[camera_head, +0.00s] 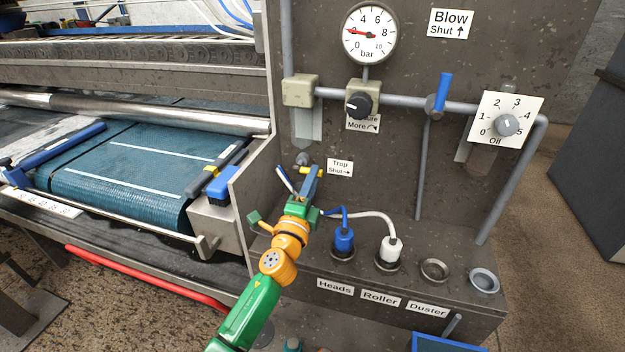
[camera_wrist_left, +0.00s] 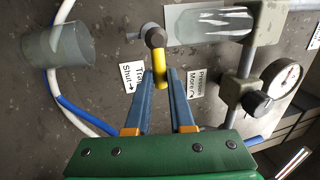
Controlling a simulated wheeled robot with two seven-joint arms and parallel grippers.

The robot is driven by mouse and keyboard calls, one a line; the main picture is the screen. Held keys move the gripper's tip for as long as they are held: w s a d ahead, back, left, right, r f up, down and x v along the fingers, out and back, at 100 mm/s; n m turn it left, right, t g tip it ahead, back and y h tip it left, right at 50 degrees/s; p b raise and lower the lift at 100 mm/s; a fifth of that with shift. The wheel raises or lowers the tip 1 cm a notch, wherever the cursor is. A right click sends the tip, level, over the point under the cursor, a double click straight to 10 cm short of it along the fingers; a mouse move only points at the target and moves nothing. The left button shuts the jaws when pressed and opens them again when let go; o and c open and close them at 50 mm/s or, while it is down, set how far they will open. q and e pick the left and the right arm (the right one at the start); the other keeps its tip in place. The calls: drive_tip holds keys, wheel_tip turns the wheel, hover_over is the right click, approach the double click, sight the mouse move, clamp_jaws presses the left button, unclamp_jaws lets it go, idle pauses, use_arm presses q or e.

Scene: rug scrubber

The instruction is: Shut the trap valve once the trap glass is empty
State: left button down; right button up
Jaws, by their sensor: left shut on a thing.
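The trap valve (camera_head: 302,158) is a small grey fitting with a yellow lever, on the panel under the trap glass (camera_head: 305,126). In the left wrist view the yellow lever (camera_wrist_left: 160,66) runs down from the grey hub, roughly the way the "Shut" arrow on the trap label (camera_wrist_left: 131,77) points. My left gripper (camera_head: 311,178) is shut on this lever, its blue fingers (camera_wrist_left: 161,84) on either side. The glass also shows in the left wrist view (camera_wrist_left: 205,25); it looks clear and greyish, and I cannot make out a liquid level. My right gripper is not in view.
A pressure gauge (camera_head: 369,33) reads about 2 bar. A black pressure knob (camera_head: 359,104), a blue blow lever (camera_head: 443,92) standing upright and a numbered dial (camera_head: 507,124) are on the panel. Blue (camera_head: 344,240) and white (camera_head: 390,251) hose plugs stand on the ledge. A clear cup (camera_wrist_left: 58,55) is beside the hoses.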

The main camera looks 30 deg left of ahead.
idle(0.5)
use_arm(q)
drive_tip(key=c, duration=0.8)
unclamp_jaws()
drive_tip(key=v, duration=0.7)
drive_tip(key=shift+f+b, duration=0.1)
drive_tip(key=shift+b, duration=0.3)
